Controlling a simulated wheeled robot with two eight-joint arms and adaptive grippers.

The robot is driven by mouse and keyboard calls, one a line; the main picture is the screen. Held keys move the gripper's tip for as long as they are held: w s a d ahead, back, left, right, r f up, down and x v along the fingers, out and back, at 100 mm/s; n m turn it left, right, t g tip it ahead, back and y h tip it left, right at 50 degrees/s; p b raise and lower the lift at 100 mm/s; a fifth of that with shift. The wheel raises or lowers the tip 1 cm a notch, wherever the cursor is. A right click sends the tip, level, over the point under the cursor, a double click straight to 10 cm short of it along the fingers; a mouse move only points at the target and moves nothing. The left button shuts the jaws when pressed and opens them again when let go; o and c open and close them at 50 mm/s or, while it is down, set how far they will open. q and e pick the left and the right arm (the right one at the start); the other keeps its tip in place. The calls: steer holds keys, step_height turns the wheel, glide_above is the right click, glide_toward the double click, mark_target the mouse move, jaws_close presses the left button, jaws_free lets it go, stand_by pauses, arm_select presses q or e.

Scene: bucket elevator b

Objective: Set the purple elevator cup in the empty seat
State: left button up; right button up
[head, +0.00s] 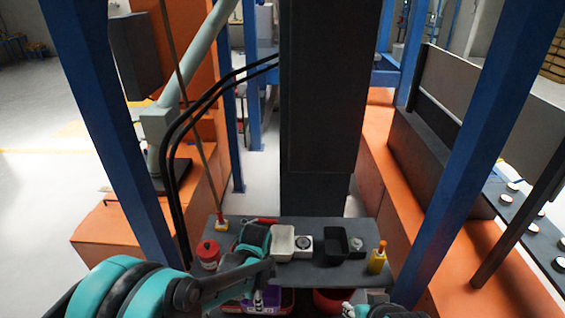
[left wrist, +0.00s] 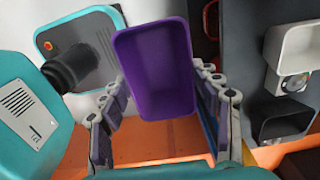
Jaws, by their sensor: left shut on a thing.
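The purple cup (left wrist: 157,62) is held between the fingers of my left gripper (left wrist: 155,88) in the left wrist view, its open mouth facing the camera. In the head view, my left gripper (head: 258,300) is low in front of the grey bench, and only a bit of the purple cup (head: 232,296) shows beside it. A small part of what looks like my right gripper (head: 350,311) shows at the bottom edge; its jaws are not clear. I cannot make out an empty seat in either view.
The grey bench (head: 318,272) bears a white cup (head: 283,243), a black cup (head: 336,245), a red can (head: 208,254) and a yellow bottle (head: 377,258). A dark column (head: 318,100) rises behind it. Blue posts (head: 110,130) stand at both sides. A red bin (head: 333,299) is below.

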arm_select(q)
steer(key=shift+s+a+r+n, duration=0.15)
steer(key=shift+s+a+n, duration=0.15)
steer(key=shift+n, duration=0.1)
steer(key=shift+w+a+f+n, duration=0.2)
steer(key=shift+w+a+n, duration=0.3)
steer(key=shift+n, duration=0.2)
steer(key=shift+a+n, duration=0.3)
steer(key=shift+n, duration=0.2)
steer(key=shift+s+a+r+n, duration=0.15)
steer(key=shift+a+n, duration=0.15)
steer(key=shift+n, duration=0.2)
steer(key=s+a+n, duration=0.1)
steer(key=a+n, duration=0.7)
steer(key=n, duration=0.6)
steer(key=shift+a, duration=0.35)
